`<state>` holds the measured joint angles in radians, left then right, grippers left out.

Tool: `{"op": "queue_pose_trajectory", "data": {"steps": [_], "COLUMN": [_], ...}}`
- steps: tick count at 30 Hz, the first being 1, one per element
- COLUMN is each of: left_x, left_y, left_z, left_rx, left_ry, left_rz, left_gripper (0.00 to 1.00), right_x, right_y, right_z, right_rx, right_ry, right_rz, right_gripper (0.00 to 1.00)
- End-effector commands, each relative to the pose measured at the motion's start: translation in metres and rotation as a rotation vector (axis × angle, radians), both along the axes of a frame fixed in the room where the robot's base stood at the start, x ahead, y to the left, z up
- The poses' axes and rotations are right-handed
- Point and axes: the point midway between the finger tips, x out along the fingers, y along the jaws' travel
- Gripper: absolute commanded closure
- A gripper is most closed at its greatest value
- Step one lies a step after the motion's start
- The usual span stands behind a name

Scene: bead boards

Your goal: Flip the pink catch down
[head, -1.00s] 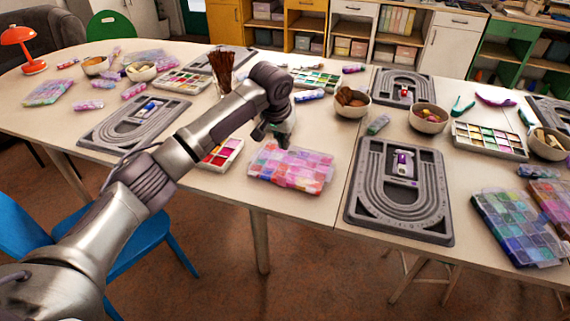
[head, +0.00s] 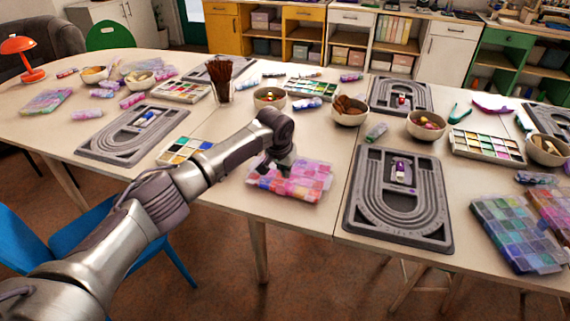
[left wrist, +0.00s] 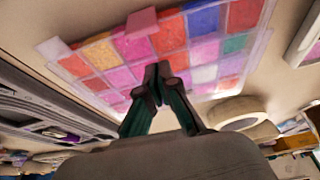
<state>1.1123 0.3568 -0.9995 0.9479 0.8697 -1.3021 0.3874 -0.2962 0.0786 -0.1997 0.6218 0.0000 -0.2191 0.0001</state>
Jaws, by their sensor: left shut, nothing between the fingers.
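A clear-lidded bead box (head: 318,190) with pink, red, orange and purple compartments lies near the table's front edge. In the left wrist view the box (left wrist: 232,87) fills the upper middle. A plain pink tab, the catch (left wrist: 142,22), stands out at its edge at the top; its exact angle is hard to tell. In the head view I cannot make out the catch. My left gripper (head: 272,166) is over the box's far left part. In the left wrist view its fingertips (left wrist: 157,72) are together and empty, below the catch in the picture. My right gripper is out of view.
A grey bead board (head: 350,235) lies to the right of the box. A paint palette (head: 165,158) is to its left, partly behind my arm. A bowl (head: 270,104) and a brush cup (head: 222,92) stand farther back. Open tabletop lies between the box and the bowls.

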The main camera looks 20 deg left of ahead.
Motion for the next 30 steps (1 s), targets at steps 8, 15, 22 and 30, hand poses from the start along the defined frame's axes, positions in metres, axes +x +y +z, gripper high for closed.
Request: {"op": "queue_pose_trajectory", "data": {"steps": [8, 15, 22, 30], "left_x": [-0.024, -0.032, -0.033, -0.035], "left_y": [0.003, 0.003, 0.003, 0.003], "left_z": [0.002, 0.001, 0.001, 0.002], "left_rx": [0.003, 0.001, 0.001, -0.002], "left_ry": [0.001, 0.002, 0.002, -0.021], "left_rz": [-0.001, -0.001, 0.0, 0.0], "left_gripper": [1.0, 1.0, 1.0, 1.0], "right_x": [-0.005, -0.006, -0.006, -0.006], "right_y": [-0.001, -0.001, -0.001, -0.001], "right_z": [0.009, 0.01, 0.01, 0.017], "right_rx": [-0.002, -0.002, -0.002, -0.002], "right_ry": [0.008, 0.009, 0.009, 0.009], "right_rz": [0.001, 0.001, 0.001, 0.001], "right_gripper": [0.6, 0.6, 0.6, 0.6]}}
